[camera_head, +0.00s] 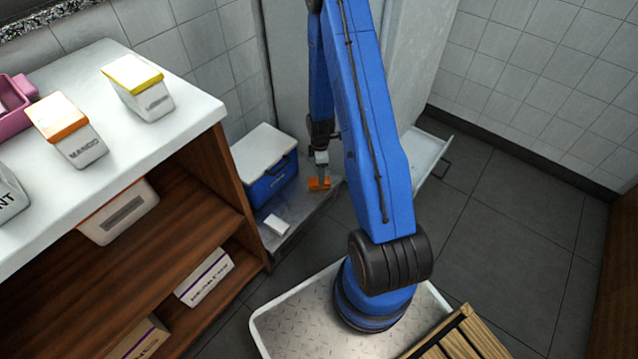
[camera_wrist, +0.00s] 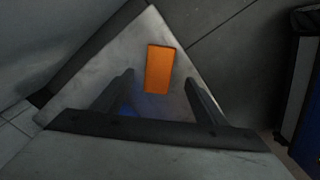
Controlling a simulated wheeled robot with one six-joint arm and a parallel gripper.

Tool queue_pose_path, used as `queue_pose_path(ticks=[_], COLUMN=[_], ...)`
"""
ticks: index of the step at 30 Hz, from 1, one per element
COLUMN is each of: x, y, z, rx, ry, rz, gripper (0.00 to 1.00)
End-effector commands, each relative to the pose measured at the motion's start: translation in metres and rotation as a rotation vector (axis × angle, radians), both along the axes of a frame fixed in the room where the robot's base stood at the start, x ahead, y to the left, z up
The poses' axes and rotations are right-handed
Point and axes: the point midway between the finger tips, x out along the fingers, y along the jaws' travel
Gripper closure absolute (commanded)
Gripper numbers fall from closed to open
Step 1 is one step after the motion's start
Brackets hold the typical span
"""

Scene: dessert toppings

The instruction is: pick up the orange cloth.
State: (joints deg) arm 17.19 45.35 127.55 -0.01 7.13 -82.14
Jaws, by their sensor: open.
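The orange cloth (camera_head: 319,184) is a small folded rectangle lying on a low grey ledge beside a blue box. In the wrist view the cloth (camera_wrist: 160,66) lies flat, just beyond my fingertips and between their lines. My gripper (camera_head: 320,172) points down over the cloth in the head view, close above it. In the wrist view both fingers of my gripper (camera_wrist: 158,79) stand wide apart with nothing between them. The exact gap between fingertips and cloth cannot be told.
A blue box with a white lid (camera_head: 264,150) stands left of the cloth. A small white block (camera_head: 276,224) lies in front of it. A wooden shelf unit with a white top (camera_head: 190,106) holds tubs at left. Dark floor (camera_head: 510,235) is clear at right.

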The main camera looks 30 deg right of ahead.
Motion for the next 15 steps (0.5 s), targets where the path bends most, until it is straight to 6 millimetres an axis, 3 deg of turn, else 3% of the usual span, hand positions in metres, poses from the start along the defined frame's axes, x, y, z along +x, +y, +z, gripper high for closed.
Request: queue_pose_path(ticks=[8, 15], x=[0.000, 0.003], y=[0.001, 0.003], z=[-0.014, -0.042], rx=[0.000, 0.001], ry=[0.001, 0.002], rz=[0.000, 0.000], gripper=[0.34, 0.34])
